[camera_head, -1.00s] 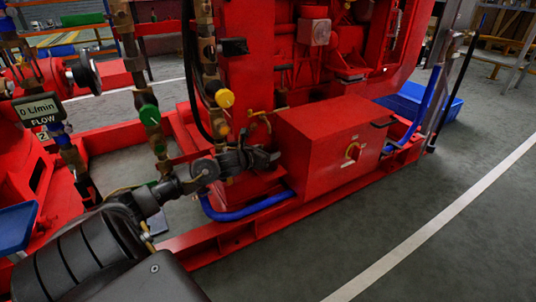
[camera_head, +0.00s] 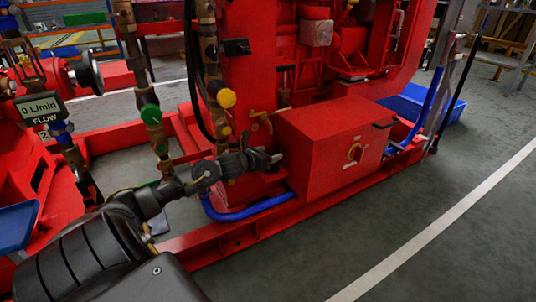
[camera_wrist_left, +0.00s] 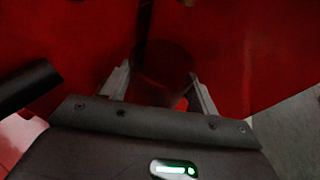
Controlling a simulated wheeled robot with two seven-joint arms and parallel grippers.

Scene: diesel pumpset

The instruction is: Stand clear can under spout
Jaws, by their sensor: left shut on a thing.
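My left gripper (camera_head: 274,158) is in front of the red engine frame, just left of the red box. In the left wrist view its two grey fingers (camera_wrist_left: 161,92) stand apart with a dark, see-through round thing between them, which looks like the clear can (camera_wrist_left: 165,62). The can's outline is faint against the red behind it, and I cannot make it out in the head view. A small brass tap (camera_head: 261,118), which may be the spout, sits a little above the gripper. I cannot tell whether the can is under it. My right gripper is not in view.
The red box (camera_head: 328,150) with a rotary switch stands close to the right of the gripper. A blue hose (camera_head: 245,211) runs below it. Brass pipes with green and yellow knobs (camera_head: 226,98) rise at the left. Grey floor (camera_head: 440,230) is free at the right.

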